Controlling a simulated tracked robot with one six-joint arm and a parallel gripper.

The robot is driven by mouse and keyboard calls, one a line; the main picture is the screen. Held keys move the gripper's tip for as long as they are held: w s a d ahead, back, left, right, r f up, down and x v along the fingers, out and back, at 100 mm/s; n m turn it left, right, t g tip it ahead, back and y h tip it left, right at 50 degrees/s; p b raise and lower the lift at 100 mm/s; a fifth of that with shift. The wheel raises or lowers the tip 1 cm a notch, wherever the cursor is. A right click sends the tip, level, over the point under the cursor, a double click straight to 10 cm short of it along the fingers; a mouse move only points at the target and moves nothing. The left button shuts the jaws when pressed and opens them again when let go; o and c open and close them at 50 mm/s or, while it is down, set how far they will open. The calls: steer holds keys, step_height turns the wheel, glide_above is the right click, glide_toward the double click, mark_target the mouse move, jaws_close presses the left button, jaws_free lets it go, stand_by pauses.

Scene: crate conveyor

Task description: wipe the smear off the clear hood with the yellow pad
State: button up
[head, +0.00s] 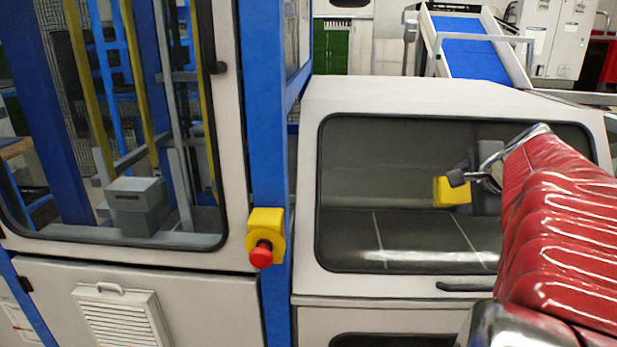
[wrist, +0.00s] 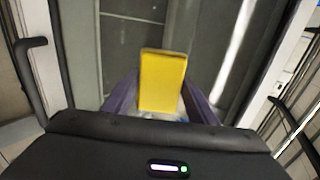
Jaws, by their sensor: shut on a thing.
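The yellow pad (head: 452,191) is in front of the dark clear window of the hood (head: 370,160), right of its middle. My gripper (head: 467,178) comes in from the right and is shut on the pad. In the wrist view the pad (wrist: 163,78) stands up between the purple fingers of my gripper (wrist: 161,92). I cannot tell whether the pad touches the window. A pale patch (wrist: 172,117) shows beneath the pad's lower edge, partly hidden; it may be the smear. A white streak (head: 425,257) low on the window looks like a light reflection.
A yellow box with a red stop button (head: 261,254) sits on the blue post left of the hood. A dark handle (head: 466,287) sticks out below the window. A glazed cabinet door (head: 232,110) stands at left. A blue conveyor (head: 470,55) rises behind.

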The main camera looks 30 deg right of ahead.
steer(key=shift+x, duration=0.9)
stand_by(0.5)
steer(key=shift+d, duration=0.1)
steer(key=shift+s+d, duration=0.5)
steer(key=shift+d, duration=0.25)
steer(key=shift+s+d, duration=0.5)
steer(key=shift+d, duration=0.25)
steer(key=shift+s+d, duration=0.45)
steer(key=shift+d, duration=0.35)
steer(key=shift+s+d, duration=0.4)
steer(key=shift+d, duration=0.4)
steer(key=shift+s+d, duration=0.5)
steer(key=shift+d, duration=0.25)
steer(key=shift+s+d, duration=0.5)
steer(key=shift+d, duration=0.3)
